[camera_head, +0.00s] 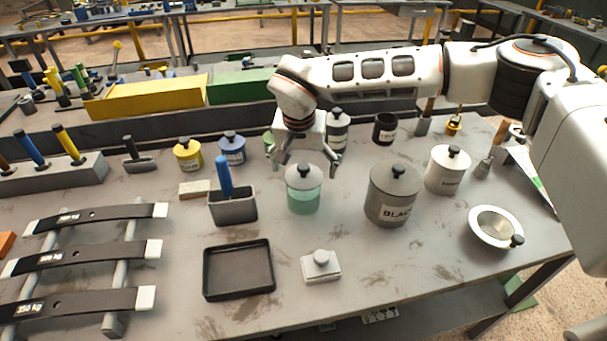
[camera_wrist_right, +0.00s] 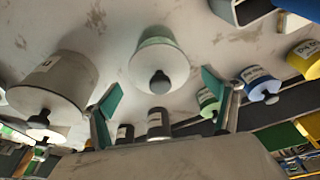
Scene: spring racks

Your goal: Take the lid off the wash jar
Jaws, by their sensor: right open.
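The wash jar appears to be the clear jar of green liquid (camera_head: 303,199) in mid-table, with no readable label. Its pale lid (camera_head: 304,177) with a dark knob is on it. In the right wrist view the jar (camera_wrist_right: 158,50) hangs upside down in the picture, its lid knob (camera_wrist_right: 160,82) between the finger lines. My right gripper (camera_head: 306,164) is open and empty, its fingers spread just behind and above the lid, apart from the knob as far as I can see. The fingers (camera_wrist_right: 160,100) also show in the right wrist view. My left gripper is out of view.
A large grey jar labelled BLACK (camera_head: 392,205) stands right of the wash jar. A grey holder with a blue-handled tool (camera_head: 233,207) stands left. Behind are small yellow (camera_head: 188,158) and blue (camera_head: 232,152) jars. A black tray (camera_head: 238,283) and white block (camera_head: 320,269) lie in front.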

